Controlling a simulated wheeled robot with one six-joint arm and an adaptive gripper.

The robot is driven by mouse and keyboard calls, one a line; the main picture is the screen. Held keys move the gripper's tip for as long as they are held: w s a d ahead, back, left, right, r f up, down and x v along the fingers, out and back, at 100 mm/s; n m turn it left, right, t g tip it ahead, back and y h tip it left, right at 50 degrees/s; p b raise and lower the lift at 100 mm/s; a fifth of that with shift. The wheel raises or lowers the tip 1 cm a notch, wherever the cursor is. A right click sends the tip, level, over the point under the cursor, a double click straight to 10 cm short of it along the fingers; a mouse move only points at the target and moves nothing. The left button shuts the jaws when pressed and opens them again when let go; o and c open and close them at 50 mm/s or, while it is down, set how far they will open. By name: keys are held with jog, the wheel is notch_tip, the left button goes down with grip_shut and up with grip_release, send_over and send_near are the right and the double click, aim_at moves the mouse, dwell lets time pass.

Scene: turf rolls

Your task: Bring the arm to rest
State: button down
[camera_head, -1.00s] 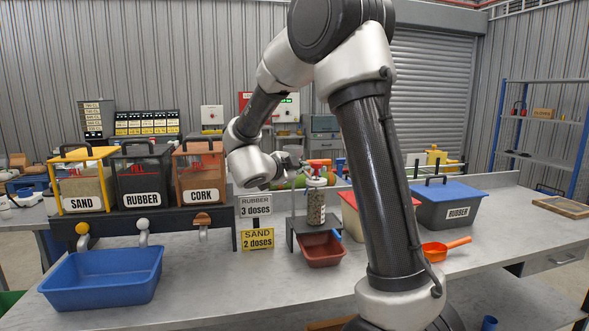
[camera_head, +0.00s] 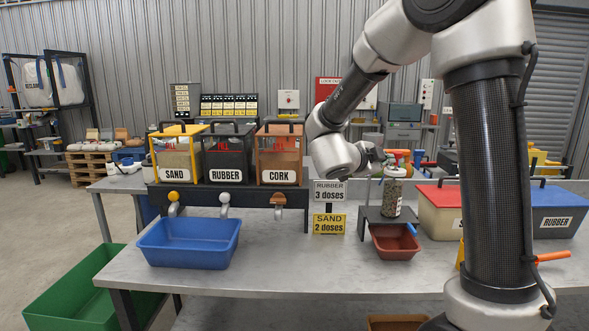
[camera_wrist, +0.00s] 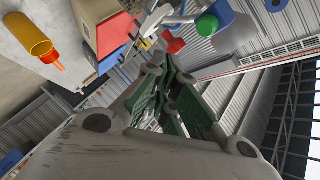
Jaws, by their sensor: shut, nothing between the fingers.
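My arm reaches in from the right in the head view, bent at the elbow, with its wrist hanging over the bench. My gripper (camera_head: 378,158) is small and partly hidden by the wrist there, just above and left of a jar of granules (camera_head: 392,196). In the wrist view my gripper (camera_wrist: 168,75) shows dark linkages and green finger parts drawn together, with nothing held. I cannot tell from the head view how far the gripper is from the jar.
The bench (camera_head: 290,268) holds sand, rubber and cork dispensers (camera_head: 228,174), a blue tub (camera_head: 190,242), dose signs (camera_head: 329,224), a red scoop tray (camera_head: 394,243) and lidded bins (camera_head: 556,222). A green crate (camera_head: 80,290) stands on the floor at left. The bench front is clear.

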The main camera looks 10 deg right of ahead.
jog(key=w+a+f+n+t+y, duration=0.2)
jog(key=w+a+f+n+y, duration=0.1)
jog(key=a+n+y, duration=0.35)
jog(key=w+a+f+n+t+y, duration=0.2)
jog(key=w+a+f+n+y, duration=0.1)
jog(key=a+n+y, duration=0.3)
jog(key=s+a+f+n+g+y, duration=0.1)
jog(key=s+a+n+g+y, duration=0.25)
jog(key=s+a+n, duration=0.35)
jog(key=s+d+r+n+g+h, duration=0.1)
jog(key=s+d, duration=0.3)
jog(key=s, duration=0.5)
jog(key=s+d+r+n+g, duration=0.1)
jog(key=s+d, duration=0.3)
jog(key=s, duration=0.5)
jog(key=s+d+r+n+g+h, duration=0.1)
jog(key=s+d, duration=0.3)
jog(key=s, duration=0.5)
jog(key=shift+s+d+r+n+g+h, duration=0.35)
jog(key=shift+r+n+g, duration=0.2)
jog(key=shift+r, duration=0.25)
